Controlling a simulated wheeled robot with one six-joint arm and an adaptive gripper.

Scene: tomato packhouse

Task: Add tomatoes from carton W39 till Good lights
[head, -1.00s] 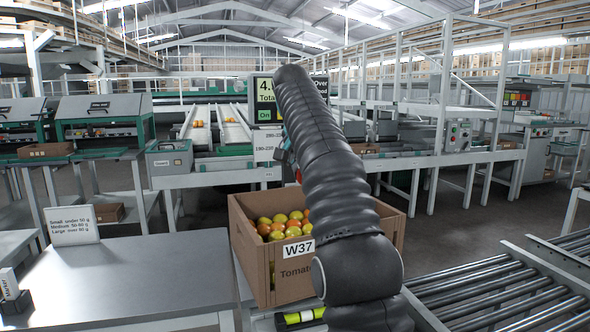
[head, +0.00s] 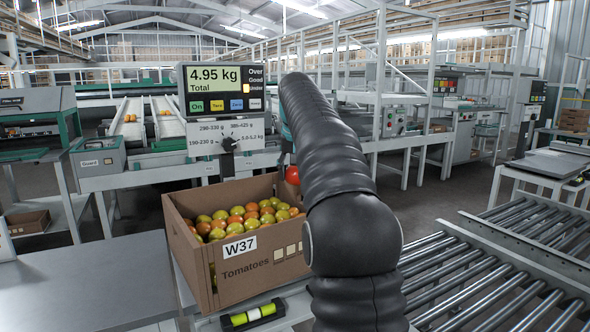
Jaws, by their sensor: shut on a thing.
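A cardboard carton marked W37 (head: 285,265), printed "Tomatoes", holds many yellow-green, orange and red tomatoes. No label W39 is readable. Behind it the scale display (head: 221,90) reads 4.95 kg Total; a yellow light (head: 246,88) shows beside Under, and Good looks unlit. My gripper (head: 290,166) is mostly hidden behind my dark ribbed arm. It is shut on a red tomato (head: 292,175), which shows at the arm's left edge over the carton's far right part. The fingers cannot be made out.
A selector plate (head: 225,138) with a knob and printed weight ranges sits under the display. A spirit level (head: 252,314) lies before the carton. A grey table (head: 90,290) is at left. Roller conveyors (head: 480,270) are at right.

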